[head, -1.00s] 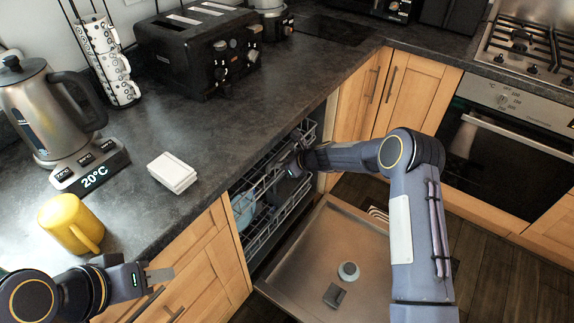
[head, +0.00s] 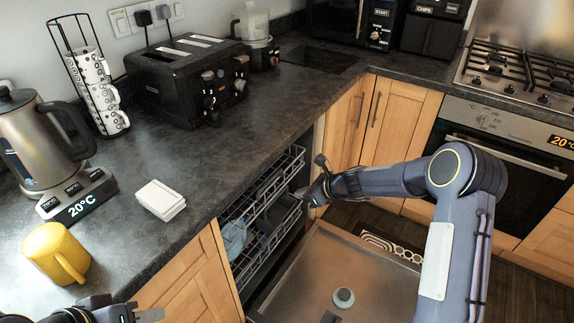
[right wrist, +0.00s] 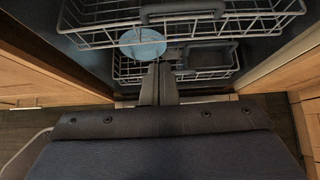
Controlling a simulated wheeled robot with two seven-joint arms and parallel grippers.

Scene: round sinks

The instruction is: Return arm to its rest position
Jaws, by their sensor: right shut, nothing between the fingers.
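My right arm (head: 462,220) reaches in from the right in the head view. Its gripper (head: 300,194) is just outside the dishwasher racks, above the open door. In the right wrist view the right gripper (right wrist: 159,72) is shut and empty, with its fingers together and pointing toward the racks. My left gripper (head: 150,314) is at the bottom left edge in the head view, beside the counter front. Only part of it shows, and its jaw opening cannot be made out.
The dishwasher door (head: 300,290) is folded down, with the racks (head: 265,215) above it. A blue plate (right wrist: 142,43) is in the racks. A yellow mug (head: 56,252), white box (head: 160,199) and kettle (head: 38,140) stand on the counter. The oven (head: 500,160) is at the right.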

